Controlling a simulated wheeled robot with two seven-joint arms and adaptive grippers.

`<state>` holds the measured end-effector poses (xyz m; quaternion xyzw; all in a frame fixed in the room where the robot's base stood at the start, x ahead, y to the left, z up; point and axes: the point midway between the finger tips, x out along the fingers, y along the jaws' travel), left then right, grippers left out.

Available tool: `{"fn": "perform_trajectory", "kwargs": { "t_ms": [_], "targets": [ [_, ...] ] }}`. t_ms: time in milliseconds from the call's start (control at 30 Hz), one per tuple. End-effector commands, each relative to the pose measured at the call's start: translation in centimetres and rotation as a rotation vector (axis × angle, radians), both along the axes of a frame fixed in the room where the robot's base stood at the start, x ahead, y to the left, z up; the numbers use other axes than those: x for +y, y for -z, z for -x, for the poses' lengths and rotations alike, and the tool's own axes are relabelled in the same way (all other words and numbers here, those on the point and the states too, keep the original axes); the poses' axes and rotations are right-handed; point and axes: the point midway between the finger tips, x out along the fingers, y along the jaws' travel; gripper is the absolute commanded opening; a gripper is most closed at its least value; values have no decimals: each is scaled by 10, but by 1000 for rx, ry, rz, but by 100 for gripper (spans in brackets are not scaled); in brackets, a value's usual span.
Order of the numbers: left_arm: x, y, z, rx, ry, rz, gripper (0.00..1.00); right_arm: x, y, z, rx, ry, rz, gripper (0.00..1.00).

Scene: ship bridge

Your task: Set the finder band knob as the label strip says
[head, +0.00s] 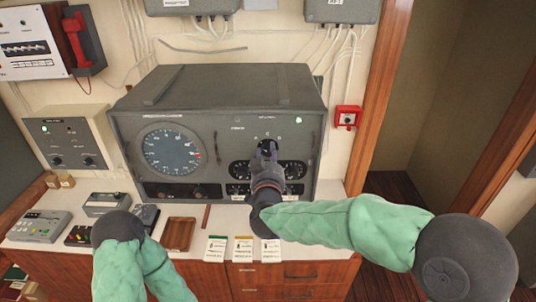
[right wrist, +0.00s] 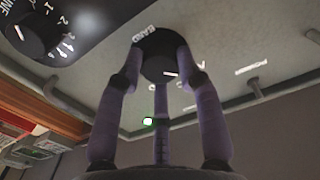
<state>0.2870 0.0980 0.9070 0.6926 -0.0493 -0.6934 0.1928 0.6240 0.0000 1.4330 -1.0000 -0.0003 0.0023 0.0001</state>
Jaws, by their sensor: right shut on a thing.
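The grey finder cabinet (head: 225,140) stands on the counter, with a large round dial (head: 172,150) on its left half. My right gripper (head: 267,150) is at the band knob on its right half and covers most of it. In the right wrist view the fingers (right wrist: 160,75) are closed around the dark round band knob (right wrist: 157,50), beside the word BAND. A short white line shows on the knob. The small letters around it are too small to read surely. Three label cards (head: 243,249) lie on the counter; their text is unreadable. My left gripper is not seen.
Another dark knob with numbers (right wrist: 35,25) is close by in the right wrist view. A green lamp (head: 299,120) glows at the cabinet's upper right. A brown tray (head: 179,234) and small devices (head: 38,226) sit on the counter. A red wall box (head: 347,117) is right of the cabinet.

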Motion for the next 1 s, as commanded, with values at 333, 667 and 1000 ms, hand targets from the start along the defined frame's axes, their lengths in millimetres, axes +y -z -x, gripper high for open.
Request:
{"fn": "perform_trajectory", "kwargs": {
  "t_ms": [333, 667, 1000],
  "targets": [
    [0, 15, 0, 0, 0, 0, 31, -1, -4, -1, -13, 1, -104, 3],
    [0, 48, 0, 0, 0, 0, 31, -3, -5, -1, -19, 2, -381, 3],
    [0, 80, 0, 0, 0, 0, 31, -5, -6, 0, -21, 1, -705, 3]
  ]
}}
